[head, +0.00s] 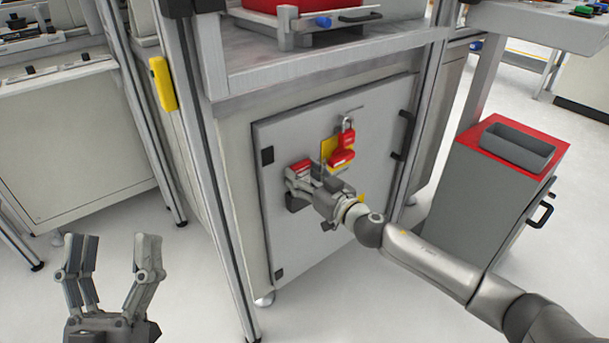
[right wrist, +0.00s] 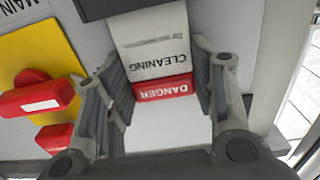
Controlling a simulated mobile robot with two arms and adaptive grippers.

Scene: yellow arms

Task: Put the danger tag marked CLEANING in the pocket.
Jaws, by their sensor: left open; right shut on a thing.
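The danger tag (right wrist: 152,55) is white with a red DANGER band and the word CLEANING, upside down in the right wrist view. In the head view its red band (head: 300,166) shows at my right gripper (head: 290,177). My right gripper (right wrist: 156,62) is shut on the tag, with a finger at each side edge. A dark pocket-like box (head: 296,204) is on the cabinet door just below the gripper; its edge (right wrist: 105,8) meets the tag's lower end. I cannot tell whether that end is inside. My left gripper (head: 115,245) is open and empty, away from the cabinet.
A yellow plate (right wrist: 35,58) with a red switch handle (right wrist: 40,97) is beside my right gripper. In the head view a red padlock (head: 347,141) hangs above the red handle (head: 341,158). A grey frame post (head: 222,200) stands left of the door (head: 375,115).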

